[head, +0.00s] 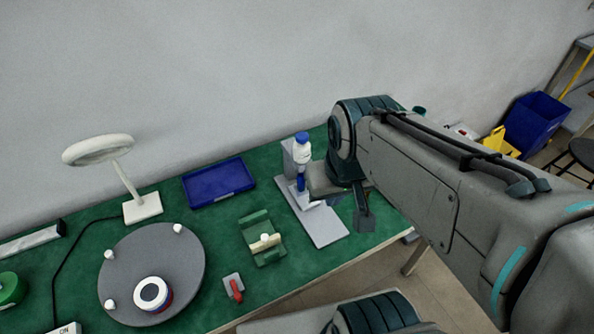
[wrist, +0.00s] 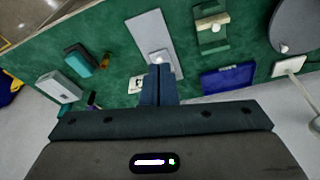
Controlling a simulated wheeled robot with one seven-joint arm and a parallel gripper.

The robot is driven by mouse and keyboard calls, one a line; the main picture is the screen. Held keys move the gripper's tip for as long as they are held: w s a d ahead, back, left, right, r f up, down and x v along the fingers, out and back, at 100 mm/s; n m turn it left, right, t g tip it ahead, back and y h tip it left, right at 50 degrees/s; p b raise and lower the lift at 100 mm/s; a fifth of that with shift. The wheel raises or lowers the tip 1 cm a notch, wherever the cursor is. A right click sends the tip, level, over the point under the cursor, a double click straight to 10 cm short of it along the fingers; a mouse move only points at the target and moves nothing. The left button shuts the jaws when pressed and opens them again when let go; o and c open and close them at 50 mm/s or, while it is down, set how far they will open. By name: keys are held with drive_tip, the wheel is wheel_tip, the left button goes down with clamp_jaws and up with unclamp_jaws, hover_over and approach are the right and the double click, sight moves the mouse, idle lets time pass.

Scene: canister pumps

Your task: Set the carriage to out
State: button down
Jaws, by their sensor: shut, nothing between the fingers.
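No part is labelled as the carriage, so I cannot tell it for certain. A white-and-blue bottle-like part (head: 302,150) stands upright against a grey stand with a long pale base plate (head: 325,232). The plate also shows in the wrist view (wrist: 148,30), with a small white part (wrist: 163,60) on it. A green channel-shaped fixture (head: 258,228) holds a cream block with a white knob (head: 264,238); the fixture also shows in the wrist view (wrist: 212,38). My gripper (wrist: 159,68) is shut and empty, its tips by the white part; contact is unclear. My gripper and arm hide part of the stand.
A blue tray (head: 218,182), a white lamp (head: 142,208) and a grey round turntable (head: 185,255) with white knobs stand to the left. A small red-handled part (head: 235,288) lies near the front edge. A teal box (wrist: 80,58) and pale box (wrist: 58,87) show in the wrist view.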

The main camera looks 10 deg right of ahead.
drive_tip(key=c, duration=1.8)
unclamp_jaws()
drive_tip(key=o, duration=0.5)
drive_tip(key=shift+w+f+b, duration=0.15)
drive_tip(key=shift+f+b, duration=0.1)
drive_tip(key=shift+b, duration=0.1)
drive_tip(key=shift+c, duration=0.2)
drive_tip(key=n+y+b, duration=0.4)
drive_tip(key=n+b, duration=0.8)
drive_tip(key=b, duration=0.5)
hover_over(304, 192)
drive_tip(key=s+d, duration=0.6)
drive_tip(key=s, duration=0.1)
wheel_tip(304, 192, down, 9)
drive_tip(key=shift+g, duration=0.3)
drive_tip(key=b+x, duration=0.1)
drive_tip(key=x, duration=1.2)
drive_tip(key=shift+s+f, duration=0.1)
drive_tip(key=shift+f, duration=0.35)
drive_tip(key=shift+b, duration=0.3)
clamp_jaws()
